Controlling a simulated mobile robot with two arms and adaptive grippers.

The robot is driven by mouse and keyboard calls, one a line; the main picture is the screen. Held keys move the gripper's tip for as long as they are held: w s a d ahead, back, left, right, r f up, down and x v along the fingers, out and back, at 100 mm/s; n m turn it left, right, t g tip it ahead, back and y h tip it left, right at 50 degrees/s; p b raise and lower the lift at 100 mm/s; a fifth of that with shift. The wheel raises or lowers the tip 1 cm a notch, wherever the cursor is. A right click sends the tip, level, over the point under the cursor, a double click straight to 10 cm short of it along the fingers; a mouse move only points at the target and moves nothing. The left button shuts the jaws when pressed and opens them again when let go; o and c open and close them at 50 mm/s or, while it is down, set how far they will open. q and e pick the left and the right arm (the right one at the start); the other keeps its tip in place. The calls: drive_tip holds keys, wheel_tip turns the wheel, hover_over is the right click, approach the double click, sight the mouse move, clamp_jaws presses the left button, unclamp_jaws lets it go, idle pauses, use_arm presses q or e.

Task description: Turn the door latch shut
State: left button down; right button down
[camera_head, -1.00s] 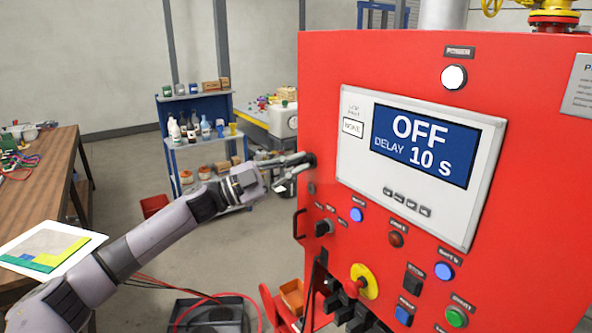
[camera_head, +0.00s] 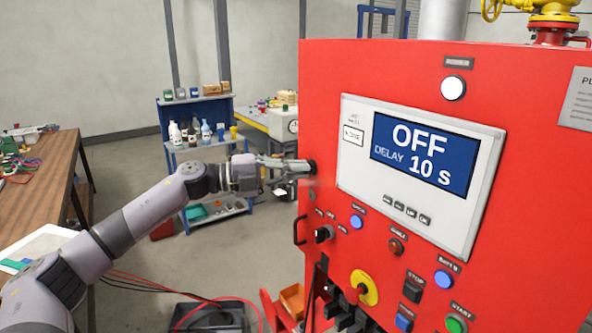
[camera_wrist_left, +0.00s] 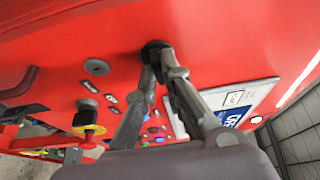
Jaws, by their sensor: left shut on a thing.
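The door latch (camera_head: 311,166) is a small dark knob at the left edge of the red cabinet door (camera_head: 400,70), left of the display panel. My left gripper (camera_head: 299,165) comes in from the left and is shut on the latch. In the left wrist view the latch (camera_wrist_left: 153,48) is a black round piece on the red door, with the fingertips (camera_wrist_left: 158,60) closed at it. The fingers partly hide it, so I cannot tell its exact turn. My right gripper is in neither view.
A display (camera_head: 425,155) reads OFF, DELAY 10 s. A blue shelf (camera_head: 200,150) and a wooden table (camera_head: 40,180) stand behind and left.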

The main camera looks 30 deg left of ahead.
use_arm(q)
drive_tip(key=shift+m, duration=0.3)
drive_tip(key=c, duration=1.7)
unclamp_jaws()
drive_tip(key=shift+v, duration=5.95)
